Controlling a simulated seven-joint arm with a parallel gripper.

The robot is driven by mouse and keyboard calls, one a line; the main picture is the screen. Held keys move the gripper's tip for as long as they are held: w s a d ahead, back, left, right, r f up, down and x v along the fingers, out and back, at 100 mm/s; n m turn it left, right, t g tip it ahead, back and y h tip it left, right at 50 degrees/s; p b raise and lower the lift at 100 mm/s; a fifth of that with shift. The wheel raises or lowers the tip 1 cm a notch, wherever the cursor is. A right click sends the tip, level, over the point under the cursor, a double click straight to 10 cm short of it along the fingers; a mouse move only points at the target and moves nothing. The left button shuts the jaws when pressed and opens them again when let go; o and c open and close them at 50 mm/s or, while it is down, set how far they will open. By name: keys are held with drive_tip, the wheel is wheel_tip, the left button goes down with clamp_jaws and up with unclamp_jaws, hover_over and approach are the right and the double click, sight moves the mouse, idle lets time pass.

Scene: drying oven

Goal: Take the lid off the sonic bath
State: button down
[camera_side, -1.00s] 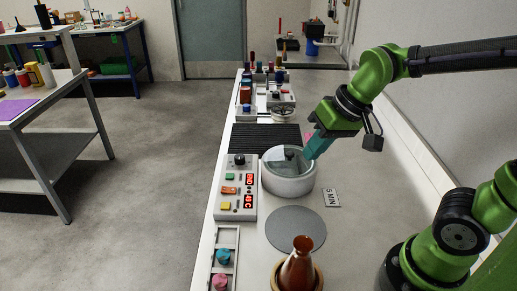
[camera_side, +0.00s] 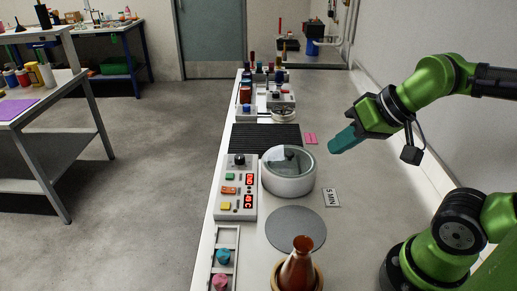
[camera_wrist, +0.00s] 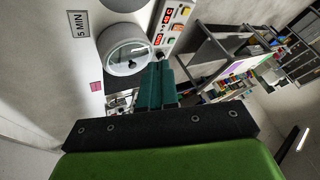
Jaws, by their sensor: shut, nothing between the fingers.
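The sonic bath (camera_side: 289,184) is a round white tub on the white bench. Its lid (camera_side: 276,160), glassy with a dark knob (camera_side: 290,154), sits on top of it. The bath also shows in the wrist view (camera_wrist: 107,47), with the lid (camera_wrist: 127,58) over it. My gripper (camera_side: 333,147) has teal fingers and is shut and empty. It is up and to the right of the bath, apart from the lid. In the wrist view the fingers (camera_wrist: 157,70) are together.
A control box (camera_side: 236,188) with red displays stands left of the bath. A grey disc (camera_side: 296,229) lies in front, with a brown flask (camera_side: 298,265) nearer. A "5 MIN" card (camera_side: 331,197) and a pink tag (camera_side: 311,138) lie to the right. A black ribbed mat (camera_side: 265,137) is behind.

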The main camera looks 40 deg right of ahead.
drive_tip(key=c, duration=1.8)
unclamp_jaws()
drive_tip(key=shift+c, duration=0.2)
drive_tip(key=o, duration=1)
drive_tip(key=m+g+h, duration=0.3)
drive_tip(key=g+h, duration=0.1)
drive_tip(key=g, duration=0.1)
hover_over(290, 153)
drive_tip(key=s, duration=0.1)
drive_tip(key=f, duration=0.7)
drive_tip(key=a+f, duration=0.1)
drive_tip(key=f, duration=0.2)
drive_tip(key=shift+s+f, duration=0.2)
drive_tip(key=shift+f, duration=0.1)
drive_tip(key=shift+x, duration=2.9)
